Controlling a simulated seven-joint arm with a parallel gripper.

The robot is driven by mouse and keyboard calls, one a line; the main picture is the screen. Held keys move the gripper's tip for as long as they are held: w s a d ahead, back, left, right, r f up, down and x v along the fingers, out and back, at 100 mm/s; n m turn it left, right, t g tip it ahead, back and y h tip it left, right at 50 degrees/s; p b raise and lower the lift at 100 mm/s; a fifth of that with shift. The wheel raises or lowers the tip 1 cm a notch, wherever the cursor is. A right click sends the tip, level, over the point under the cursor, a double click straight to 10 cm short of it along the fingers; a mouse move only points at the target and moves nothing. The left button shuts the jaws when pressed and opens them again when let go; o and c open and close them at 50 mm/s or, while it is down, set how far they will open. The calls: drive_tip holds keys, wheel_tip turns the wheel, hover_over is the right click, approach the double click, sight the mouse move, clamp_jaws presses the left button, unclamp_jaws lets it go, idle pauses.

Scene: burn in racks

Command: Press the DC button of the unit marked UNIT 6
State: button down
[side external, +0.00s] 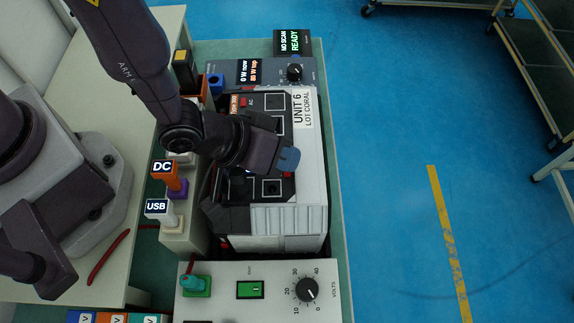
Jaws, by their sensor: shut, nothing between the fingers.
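The unit marked UNIT 6 (312,180) is a black and light grey box, with the label UNIT 6, LOT CORAL near its far end. A red button marked AC (243,102) shows on its black top face. My gripper (289,160) is shut and empty, with its blue fingertips over the middle of that face. A bit of red (287,174) shows just below the fingertips; I cannot read a mark on it. No DC mark is visible on the unit itself, as my gripper and wrist cover part of the face. Contact cannot be told.
Left of the unit stand an orange plug tagged DC (163,169) and a white one tagged USB (158,210). A panel with a volts knob (307,289) lies in front. Behind are a power readout (250,72) and a READY display (293,41). Blue floor is open at right.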

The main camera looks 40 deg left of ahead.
drive_tip(key=shift+r, duration=0.4)
wheel_tip(320, 180, up, 6)
idle(0.6)
idle(0.5)
wheel_tip(320, 180, up, 8)
idle(0.7)
